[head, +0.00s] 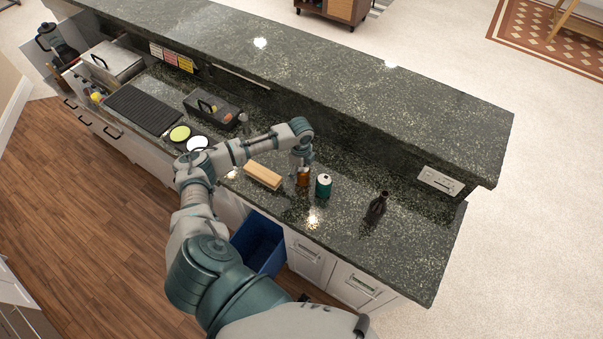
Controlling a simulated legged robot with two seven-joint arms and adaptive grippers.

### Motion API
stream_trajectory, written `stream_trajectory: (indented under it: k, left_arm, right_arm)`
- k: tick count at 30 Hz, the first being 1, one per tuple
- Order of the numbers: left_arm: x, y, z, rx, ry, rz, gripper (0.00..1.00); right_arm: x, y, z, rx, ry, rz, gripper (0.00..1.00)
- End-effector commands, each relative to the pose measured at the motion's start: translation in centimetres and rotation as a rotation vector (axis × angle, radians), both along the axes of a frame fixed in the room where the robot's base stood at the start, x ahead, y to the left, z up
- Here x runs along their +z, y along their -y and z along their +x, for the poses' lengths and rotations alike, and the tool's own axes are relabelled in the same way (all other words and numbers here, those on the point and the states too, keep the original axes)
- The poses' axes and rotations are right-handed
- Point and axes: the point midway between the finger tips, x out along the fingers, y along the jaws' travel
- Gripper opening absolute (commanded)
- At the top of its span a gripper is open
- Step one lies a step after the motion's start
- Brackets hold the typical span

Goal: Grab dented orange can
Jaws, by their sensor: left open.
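The orange can (303,180) stands on the dark green stone counter, and its dent is too small to make out. My left gripper (301,165) points down right at the can's top and far side. It is open, and its fingers are small and partly hidden, so I cannot tell whether they touch the can. My right gripper is not in view.
A green can (323,185) stands close to the right of the orange can. A wooden block (263,176) lies to the left. A dark bottle (377,207) stands farther right. A raised counter ledge (330,85) runs behind. A blue bin (258,243) sits below the front edge.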

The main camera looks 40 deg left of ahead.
Motion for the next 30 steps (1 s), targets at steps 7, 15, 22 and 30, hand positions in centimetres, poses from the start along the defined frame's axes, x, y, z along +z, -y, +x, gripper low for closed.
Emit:
stream_trajectory:
  k: [7,15,22,30]
  left_arm:
    - [-3.7,0.0,0.5,-0.001,-0.003,0.0,0.83]
    - [-4.4,-0.2,0.5,-0.002,-0.001,-0.001,0.83]
    - [-4.3,-0.2,0.5,-0.001,-0.002,-0.001,0.37]
    - [-4.3,-0.1,0.5,-0.001,-0.002,0.0,0.37]
  right_arm:
    - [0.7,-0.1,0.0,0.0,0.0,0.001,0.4]
    - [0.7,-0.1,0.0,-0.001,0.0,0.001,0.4]
    - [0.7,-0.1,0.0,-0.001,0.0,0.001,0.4]
    - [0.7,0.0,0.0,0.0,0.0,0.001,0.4]
